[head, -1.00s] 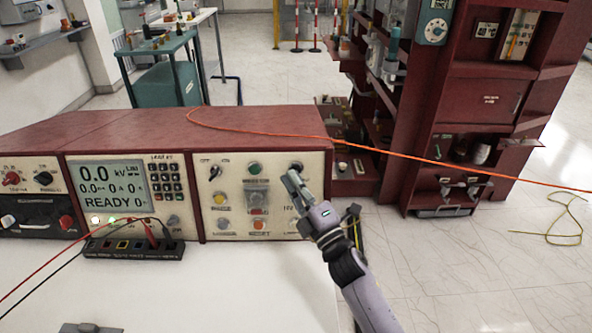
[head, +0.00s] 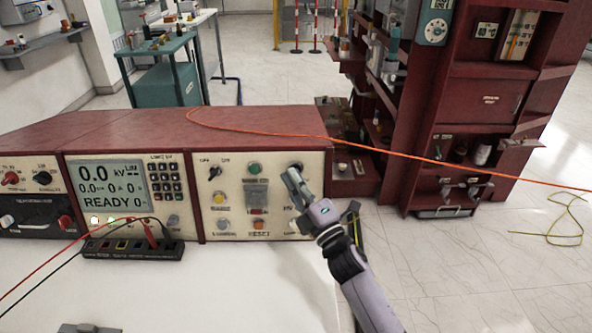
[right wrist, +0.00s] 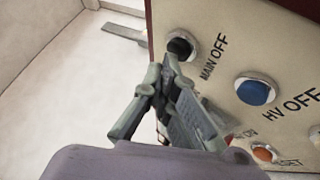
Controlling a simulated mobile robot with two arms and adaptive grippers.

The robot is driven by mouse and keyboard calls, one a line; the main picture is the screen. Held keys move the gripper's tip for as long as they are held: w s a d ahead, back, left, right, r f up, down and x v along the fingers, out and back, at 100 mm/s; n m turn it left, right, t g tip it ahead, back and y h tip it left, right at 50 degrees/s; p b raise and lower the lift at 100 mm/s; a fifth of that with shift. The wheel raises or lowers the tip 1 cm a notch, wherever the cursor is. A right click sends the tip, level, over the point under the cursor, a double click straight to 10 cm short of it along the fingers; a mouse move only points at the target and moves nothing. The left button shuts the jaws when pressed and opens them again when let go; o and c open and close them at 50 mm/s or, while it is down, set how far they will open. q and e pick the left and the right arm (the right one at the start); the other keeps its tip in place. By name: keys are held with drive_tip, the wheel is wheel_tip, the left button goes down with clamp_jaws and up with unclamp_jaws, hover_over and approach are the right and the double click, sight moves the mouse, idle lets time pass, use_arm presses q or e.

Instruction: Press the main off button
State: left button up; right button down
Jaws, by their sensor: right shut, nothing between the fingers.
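The main off button is a black round knob in a pale ring, labelled MAIN OFF, in the right wrist view (right wrist: 180,46). It is at the upper right of the cream control panel in the head view (head: 296,166). My right gripper (head: 290,176) is shut and empty, its fingertips just below the button in the head view. In the right wrist view my right gripper (right wrist: 165,72) has its tips close beside the button's lower edge and covers part of the panel. I cannot tell whether they touch. My left gripper is not in view.
The blue HV OFF button (right wrist: 255,91) is near the main off button. The red console (head: 260,122) has a display reading READY (head: 110,186). An orange cable (head: 420,160) runs over its top. The white tabletop (head: 220,290) in front is mostly clear.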

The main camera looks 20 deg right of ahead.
drive_tip(key=shift+w+d, duration=0.1)
drive_tip(key=shift+w, duration=0.25)
idle(0.3)
drive_tip(key=shift+s, duration=0.1)
drive_tip(key=shift+s+a+r, duration=0.15)
drive_tip(key=shift+s+a, duration=0.05)
drive_tip(key=shift+s, duration=0.55)
drive_tip(key=shift+p, duration=0.3)
drive_tip(key=s, duration=0.1)
drive_tip(key=s+a+p, duration=0.1)
drive_tip(key=s, duration=0.1)
drive_tip(key=s+r, duration=0.1)
drive_tip(key=shift+s+a+p, duration=0.2)
drive_tip(key=shift+s+p, duration=0.15)
drive_tip(key=shift+p, duration=0.05)
idle(1.1)
